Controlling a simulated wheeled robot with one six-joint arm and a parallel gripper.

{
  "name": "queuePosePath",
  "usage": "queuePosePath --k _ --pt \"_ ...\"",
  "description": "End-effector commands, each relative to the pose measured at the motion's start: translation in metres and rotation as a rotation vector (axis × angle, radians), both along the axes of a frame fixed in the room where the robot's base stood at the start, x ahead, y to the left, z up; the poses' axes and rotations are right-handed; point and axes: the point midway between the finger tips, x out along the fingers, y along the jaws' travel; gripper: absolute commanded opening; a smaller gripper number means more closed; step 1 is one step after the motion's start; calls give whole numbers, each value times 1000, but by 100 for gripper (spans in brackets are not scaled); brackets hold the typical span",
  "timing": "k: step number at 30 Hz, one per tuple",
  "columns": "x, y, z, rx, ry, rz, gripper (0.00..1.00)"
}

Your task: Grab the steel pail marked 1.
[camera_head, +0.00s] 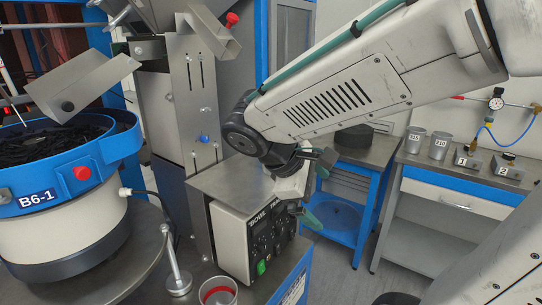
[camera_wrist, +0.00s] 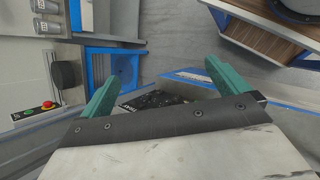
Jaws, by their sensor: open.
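My gripper (camera_head: 314,188) is open and empty, above and beside the control box in the head view. Its two green fingers stand wide apart in the wrist view (camera_wrist: 160,76). Two grey metal pails, a left one (camera_head: 415,140) and a right one (camera_head: 439,146), stand on the far right bench. Their labels are too small to read surely. My gripper is apart from all of these pails.
The control box (camera_head: 259,243) with a green switch stands below my gripper. The bowl feeder (camera_head: 66,222) fills the left. A blue cart (camera_head: 343,205) stands behind my gripper.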

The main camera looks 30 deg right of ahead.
Motion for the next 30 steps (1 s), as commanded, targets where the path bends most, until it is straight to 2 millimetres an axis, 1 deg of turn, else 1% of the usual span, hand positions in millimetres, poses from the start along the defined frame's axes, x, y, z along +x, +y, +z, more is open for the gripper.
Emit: queuePosePath --k 1,2,3,5,6,8,9,12,15,18,20,23,27,30 --pt "21 -8 0 -96 84 91 100" --pt "33 -13 2 -155 129 148 100" --pt "51 -18 5 -233 190 221 100" --pt "79 -23 8 -351 278 330 100" --pt "99 -24 9 -427 336 399 100" --pt "128 -23 10 -535 416 498 100" --pt "146 -20 10 -603 465 558 100" --pt "185 -9 7 -748 564 684 100" --pt "213 2 3 -853 628 770 100" --pt "229 9 1 -915 665 820 100" --pt "235 8 0 -933 676 833 100" --pt "241 -4 0 -942 681 838 100" --pt "250 -29 0 -939 680 835 100" --pt "255 -43 0 -939 681 836 100"
